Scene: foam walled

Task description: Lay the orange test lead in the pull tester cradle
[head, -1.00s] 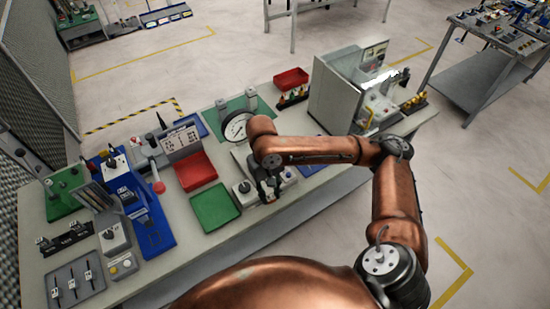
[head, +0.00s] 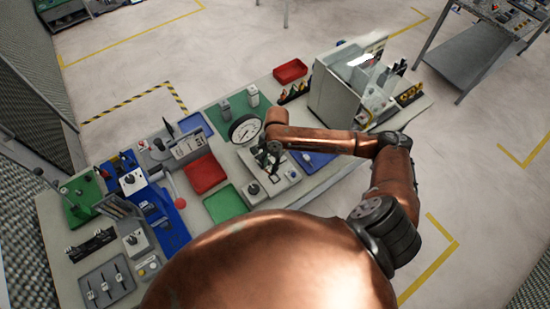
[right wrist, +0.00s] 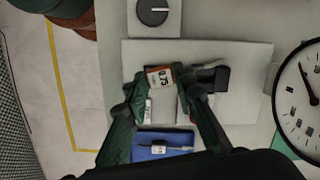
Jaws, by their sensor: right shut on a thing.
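My right gripper (head: 268,158) is over the grey base of the pull tester (head: 288,182), in front of its round dial (head: 245,128). In the right wrist view the gripper (right wrist: 165,88) is shut on the orange test lead (right wrist: 153,72); an orange and white piece marked 0.75 shows between the green fingers. The tester's pale plate (right wrist: 255,65) lies below, with a black block (right wrist: 221,78) beside the right finger. The dial (right wrist: 303,98) is at the right edge. The fingers hide most of the cradle area; I cannot tell whether the lead touches it. My left gripper is not in view.
A blue tray (head: 318,160) lies right of the tester; it also shows in the right wrist view (right wrist: 150,153) with a pale lead on it. Red (head: 205,175) and green (head: 226,204) trays lie to the left. A grey cabinet (head: 335,92) stands to the right.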

